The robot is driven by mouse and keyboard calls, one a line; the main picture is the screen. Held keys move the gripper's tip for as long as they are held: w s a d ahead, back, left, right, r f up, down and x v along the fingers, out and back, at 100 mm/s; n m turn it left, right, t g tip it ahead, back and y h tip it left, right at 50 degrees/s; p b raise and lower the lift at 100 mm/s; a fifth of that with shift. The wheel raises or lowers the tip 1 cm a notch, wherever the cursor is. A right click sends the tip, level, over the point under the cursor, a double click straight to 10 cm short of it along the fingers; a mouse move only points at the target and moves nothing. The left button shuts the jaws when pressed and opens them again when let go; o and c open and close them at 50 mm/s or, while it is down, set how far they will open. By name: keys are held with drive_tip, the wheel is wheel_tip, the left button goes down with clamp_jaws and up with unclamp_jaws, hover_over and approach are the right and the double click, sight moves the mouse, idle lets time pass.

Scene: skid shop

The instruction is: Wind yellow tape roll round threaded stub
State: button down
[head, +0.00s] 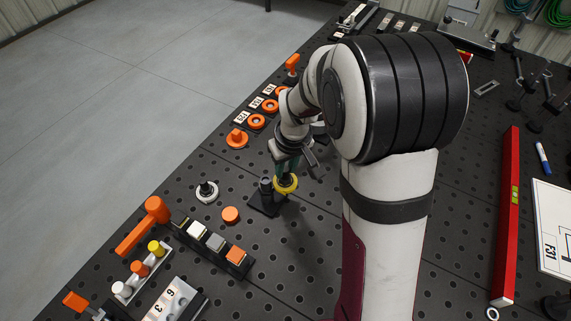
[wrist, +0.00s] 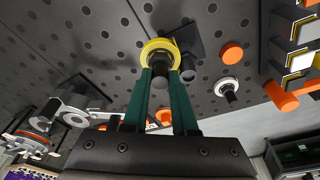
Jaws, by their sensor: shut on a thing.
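The yellow tape roll (head: 286,184) is held between the fingers of my gripper (head: 287,172), near the middle of the bench. In the wrist view the roll (wrist: 160,52) sits at the tips of the two green fingers (wrist: 160,75). A dark fixture with a base plate (head: 268,204) and a short dark post (head: 265,185) stands right beside the roll. The post also shows in the wrist view (wrist: 188,70), just right of the roll. I cannot tell whether this post is the threaded stub, or whether the roll touches it.
An orange disc (head: 230,214) and a white ring with a dark knob (head: 206,191) lie left of the fixture. A block row (head: 213,242) and an orange mallet (head: 146,226) lie nearer the front left. A red level (head: 508,215) lies right.

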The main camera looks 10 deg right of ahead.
drive_tip(key=shift+s+a, duration=0.25)
drive_tip(key=shift+s, duration=0.6)
drive_tip(key=s+a, duration=0.2)
drive_tip(key=shift+s+a, duration=0.15)
drive_tip(key=shift+a, duration=0.2)
drive_tip(key=shift+a, duration=0.1)
drive_tip(key=a, duration=0.1)
drive_tip(key=w+a, duration=0.1)
drive_tip(key=a, duration=0.3)
drive_tip(key=shift+w, duration=0.25)
idle(0.4)
